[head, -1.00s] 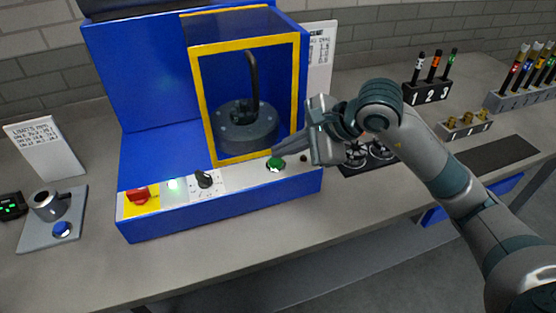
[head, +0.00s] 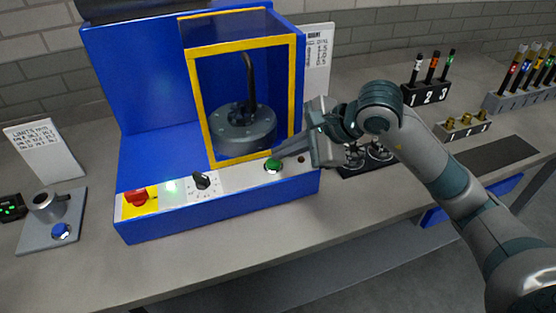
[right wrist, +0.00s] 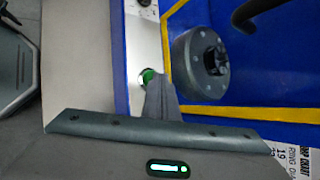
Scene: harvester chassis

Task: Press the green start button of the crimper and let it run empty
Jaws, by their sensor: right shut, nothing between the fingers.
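The crimper (head: 150,90) is a blue machine with a yellow-framed guard around a dark round head. Its green start button (head: 273,166) is on the pale front panel, right of the black knob. My right gripper (head: 279,156) is shut and empty, its fingertips pointing left and down at the button's upper right edge. In the right wrist view, the closed fingers (right wrist: 157,82) overlap part of the green button (right wrist: 147,75). I cannot tell whether they touch it or whether it is pushed in. My left gripper is not in view.
A numbered holder (head: 427,94) and brass parts (head: 465,122) stand to the right. A grey fixture (head: 50,235) stands to the left.

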